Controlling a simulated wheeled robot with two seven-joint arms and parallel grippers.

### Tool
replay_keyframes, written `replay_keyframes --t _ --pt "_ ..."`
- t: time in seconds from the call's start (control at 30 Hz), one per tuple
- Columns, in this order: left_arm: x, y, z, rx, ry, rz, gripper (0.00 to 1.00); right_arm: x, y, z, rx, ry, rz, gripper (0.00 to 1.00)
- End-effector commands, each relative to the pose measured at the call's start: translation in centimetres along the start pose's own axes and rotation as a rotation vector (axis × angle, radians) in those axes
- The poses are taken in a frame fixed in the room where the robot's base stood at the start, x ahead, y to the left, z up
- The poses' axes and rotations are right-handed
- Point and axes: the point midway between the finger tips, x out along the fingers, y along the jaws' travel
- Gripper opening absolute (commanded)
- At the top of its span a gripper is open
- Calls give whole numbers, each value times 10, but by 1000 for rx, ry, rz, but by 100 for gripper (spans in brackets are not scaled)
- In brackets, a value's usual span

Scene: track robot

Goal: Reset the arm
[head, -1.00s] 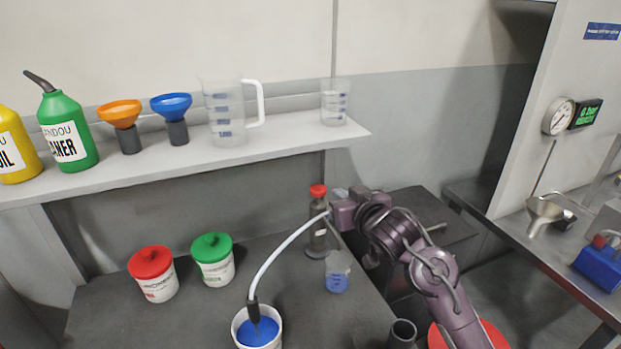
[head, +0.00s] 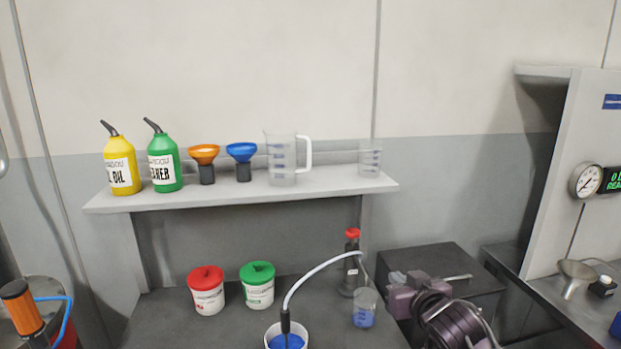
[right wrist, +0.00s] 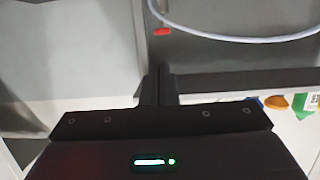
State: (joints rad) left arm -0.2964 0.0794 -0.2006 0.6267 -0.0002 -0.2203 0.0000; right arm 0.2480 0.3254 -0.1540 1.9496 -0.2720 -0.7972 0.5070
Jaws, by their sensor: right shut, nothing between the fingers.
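My right arm shows at the bottom right of the head view, and its purple gripper (head: 402,298) is beside a small beaker (head: 363,308) of blue liquid, to its right. In the right wrist view the black fingers (right wrist: 158,88) are together with nothing between them. The finger tips are not clear in the head view. My left gripper is not in view.
A red-capped bottle (head: 351,262) stands behind the beaker. A white hose (head: 310,273) runs into a bucket of blue liquid (head: 287,340). Red-lidded (head: 206,290) and green-lidded (head: 258,286) tubs stand left. A shelf (head: 240,193) holds bottles, funnels and jugs.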

Motion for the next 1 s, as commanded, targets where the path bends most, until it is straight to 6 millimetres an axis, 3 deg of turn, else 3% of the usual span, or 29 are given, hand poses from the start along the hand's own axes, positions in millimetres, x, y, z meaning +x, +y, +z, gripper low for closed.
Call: replay_keyframes --t 0.27,0.47,0.7,1.0 --pt "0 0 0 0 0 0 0 -20 -7 51 -7 -126 32 0" --pt "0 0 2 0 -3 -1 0 -51 -14 104 -17 -278 60 0" --pt "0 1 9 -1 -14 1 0 -114 -24 179 -24 -531 79 0" --pt "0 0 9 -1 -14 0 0 -195 -36 239 -20 -811 63 0"
